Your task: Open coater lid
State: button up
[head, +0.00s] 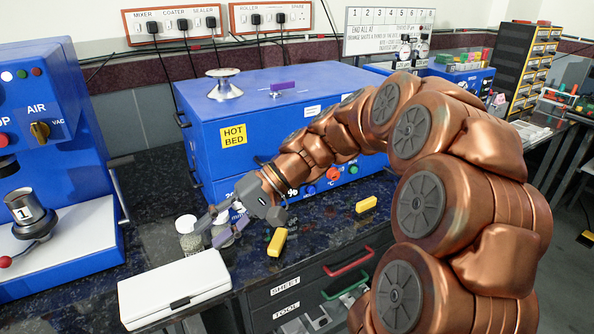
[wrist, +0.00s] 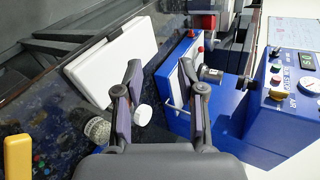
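A large blue box with a yellow HOT BED label (head: 233,135) stands on the counter; I take it to be the coater. Its blue top (head: 310,88) looks shut, with a purple piece (head: 283,86) and a silver dish-shaped part (head: 224,85) on it. My gripper (head: 218,232) is low in front of the box's left front corner, near two small jars (head: 190,232), and apart from the top. In the wrist view my gripper (wrist: 160,72) has its fingers apart with nothing between them. The box is not clearly visible in the wrist view.
A white case (head: 175,288) lies at the counter's front edge. Yellow blocks (head: 277,242) lie right of the gripper. A blue AIR machine (head: 35,140) stands at left, with a metal cup (head: 25,207). Drawers with red and green handles (head: 347,262) are below.

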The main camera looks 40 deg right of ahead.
jog(key=w+d+m+t+y+b, duration=0.25)
jog(key=w+d+t+b, duration=0.4)
jog(key=d, duration=1.05)
jog(key=w+d+f+m+t+h+b, duration=0.1)
jog(key=w+d+m+t+b, duration=0.15)
jog(key=d+t, duration=0.9)
jog(key=shift+w+a+r+g, duration=0.1)
jog(key=shift+w+r+g, duration=0.1)
jog(key=shift+w+g, duration=1.15)
jog(key=shift+w+r+g, duration=0.15)
jog(key=shift+w+g, duration=1)
jog(key=shift+w, duration=0.25)
jog(key=shift+c, duration=0.3)
grip_shut()
